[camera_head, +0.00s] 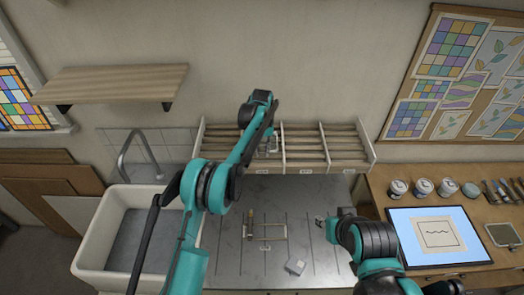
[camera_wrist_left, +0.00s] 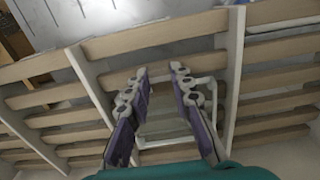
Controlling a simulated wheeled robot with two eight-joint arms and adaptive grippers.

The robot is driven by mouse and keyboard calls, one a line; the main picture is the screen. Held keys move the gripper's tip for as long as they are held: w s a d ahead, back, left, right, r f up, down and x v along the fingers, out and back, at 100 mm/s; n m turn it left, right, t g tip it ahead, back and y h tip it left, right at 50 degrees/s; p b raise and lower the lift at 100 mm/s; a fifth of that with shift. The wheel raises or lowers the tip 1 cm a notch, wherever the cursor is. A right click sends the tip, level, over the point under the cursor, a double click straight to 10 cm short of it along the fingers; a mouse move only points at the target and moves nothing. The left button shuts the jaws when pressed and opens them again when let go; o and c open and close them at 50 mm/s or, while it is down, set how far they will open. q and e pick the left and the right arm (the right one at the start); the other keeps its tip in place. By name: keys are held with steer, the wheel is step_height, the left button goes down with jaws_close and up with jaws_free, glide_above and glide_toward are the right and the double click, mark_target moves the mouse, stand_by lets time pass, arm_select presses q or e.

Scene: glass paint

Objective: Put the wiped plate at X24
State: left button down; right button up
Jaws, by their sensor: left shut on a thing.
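The plate (camera_wrist_left: 165,127), a clear pane with pale edges, shows between the fingers of my left gripper (camera_wrist_left: 160,88) in the left wrist view. The gripper is shut on it. In the head view my left gripper (camera_head: 267,146) is over the left part of the slatted rack (camera_head: 325,152), and the plate is mostly hidden there. In the wrist view the plate is in front of wooden slats between two white dividers; I cannot tell whether it touches them. The rack's front labels are too small to read. My right gripper (camera_head: 321,223) is low over the grey counter; its jaw state is unclear.
A white sink (camera_head: 92,250) is at left. At right, a wooden bench holds several cans and a lit panel (camera_head: 405,225).

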arm_select(q)
steer(key=shift+r, duration=0.1)
stand_by(0.6)
steer(key=c, duration=0.6)
jaws_free()
steer(key=shift+r+p, duration=1.8)
steer(key=shift+r, duration=2.25)
